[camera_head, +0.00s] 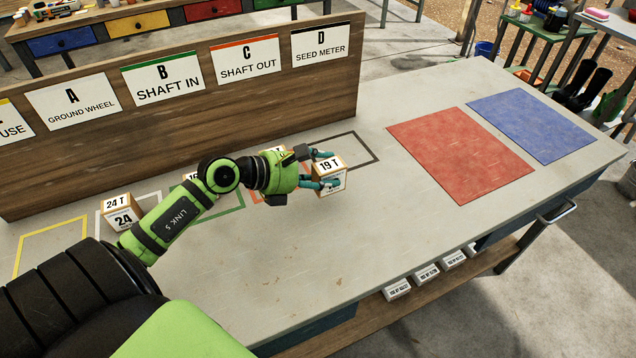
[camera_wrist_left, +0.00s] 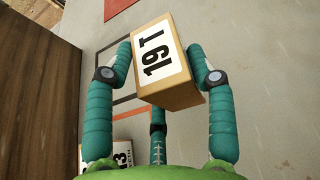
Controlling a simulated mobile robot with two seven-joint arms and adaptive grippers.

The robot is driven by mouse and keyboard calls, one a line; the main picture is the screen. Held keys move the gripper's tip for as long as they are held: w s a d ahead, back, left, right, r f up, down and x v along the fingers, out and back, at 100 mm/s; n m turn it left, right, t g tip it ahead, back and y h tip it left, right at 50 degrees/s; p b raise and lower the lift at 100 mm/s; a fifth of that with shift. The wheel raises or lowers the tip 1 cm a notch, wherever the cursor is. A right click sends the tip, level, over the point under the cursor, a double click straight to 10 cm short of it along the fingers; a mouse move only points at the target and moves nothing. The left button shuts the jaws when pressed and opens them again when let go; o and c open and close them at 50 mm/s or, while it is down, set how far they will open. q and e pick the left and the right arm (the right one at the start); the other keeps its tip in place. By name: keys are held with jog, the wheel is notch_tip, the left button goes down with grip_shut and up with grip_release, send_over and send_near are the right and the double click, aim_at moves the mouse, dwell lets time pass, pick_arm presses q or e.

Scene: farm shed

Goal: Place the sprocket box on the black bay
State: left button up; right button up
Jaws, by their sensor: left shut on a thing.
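The sprocket box labelled 19 T (camera_head: 330,181) is a small tan box with white labels. My left gripper (camera_head: 328,170) is shut on it, with teal fingers on both sides. In the left wrist view the box (camera_wrist_left: 165,62) sits between the fingers (camera_wrist_left: 160,75). The black bay (camera_head: 369,147) is a dark outlined rectangle on the bench, below the SEED METER sign. The box appears near its front left part, and the gripper hides some of the outline. Its height above the bench is hard to tell. My right gripper is out of view.
A 24 T box (camera_head: 120,213) stands at the left; other boxes are partly hidden behind my left arm. A wooden board (camera_head: 200,125) with signs runs along the back. A red mat (camera_head: 460,155) and a blue mat (camera_head: 532,125) lie right. The bench front is clear.

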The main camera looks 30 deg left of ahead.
pick_arm(q)
jog(key=shift+a+f, duration=0.45)
jog(key=shift+a, duration=0.2)
notch_tip(320, 180, down, 3)
jog(key=shift+f, duration=0.6)
jog(key=o, duration=1)
jog(key=shift+c, duration=0.2)
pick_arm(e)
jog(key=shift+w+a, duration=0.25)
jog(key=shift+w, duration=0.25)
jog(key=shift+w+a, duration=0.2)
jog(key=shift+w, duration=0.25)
pick_arm(q)
jog(key=shift+r, duration=0.1)
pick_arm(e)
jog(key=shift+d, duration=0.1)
